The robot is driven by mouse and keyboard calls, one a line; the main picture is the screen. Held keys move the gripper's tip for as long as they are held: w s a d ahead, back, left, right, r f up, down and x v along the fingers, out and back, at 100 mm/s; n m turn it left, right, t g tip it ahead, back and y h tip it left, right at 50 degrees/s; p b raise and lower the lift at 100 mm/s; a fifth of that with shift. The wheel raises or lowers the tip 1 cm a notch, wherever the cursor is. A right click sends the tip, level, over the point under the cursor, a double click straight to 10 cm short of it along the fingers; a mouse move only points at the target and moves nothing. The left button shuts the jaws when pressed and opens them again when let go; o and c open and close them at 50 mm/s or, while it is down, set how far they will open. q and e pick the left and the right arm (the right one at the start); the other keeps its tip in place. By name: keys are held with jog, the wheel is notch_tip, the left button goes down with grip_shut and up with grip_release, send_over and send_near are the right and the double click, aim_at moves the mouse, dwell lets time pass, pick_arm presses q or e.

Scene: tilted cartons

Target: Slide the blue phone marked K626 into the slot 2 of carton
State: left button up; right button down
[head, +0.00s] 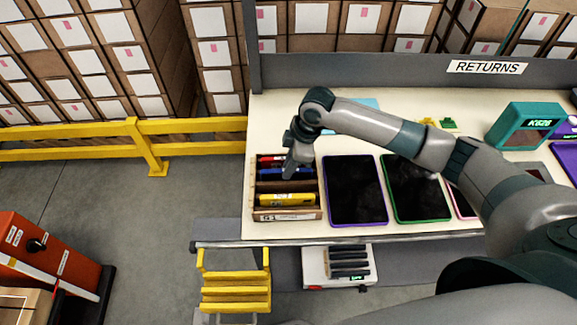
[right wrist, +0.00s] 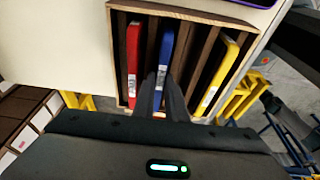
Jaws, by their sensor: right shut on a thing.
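The brown carton (head: 290,215) stands at the left end of the table, its slots split by dividers. The blue phone (head: 270,174) sits in a slot between a red phone (head: 270,161) and a yellow phone (head: 287,199). My right gripper (head: 290,172) reaches down over the carton and is shut on the blue phone. In the right wrist view the blue phone (right wrist: 166,48) stands on edge inside the carton, its lower end at my fingertips (right wrist: 165,95). Its marking is not readable. My left gripper is not in view.
Two dark tablets, one purple-edged (head: 355,190) and one green-edged (head: 417,188), lie right of the carton. A teal device (head: 497,130) displays K626. Yellow steps (head: 236,292) stand before the table. My right arm spans the table's middle.

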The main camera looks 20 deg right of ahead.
jog(key=c, duration=1.7)
grip_release()
jog(key=shift+r, duration=0.1)
jog(key=b+v, duration=0.4)
jog(key=v, duration=1.3)
jog(key=shift+r, duration=0.1)
notch_tip(320, 180, up, 7)
jog(key=p, duration=0.8)
jog(key=shift+p, duration=0.3)
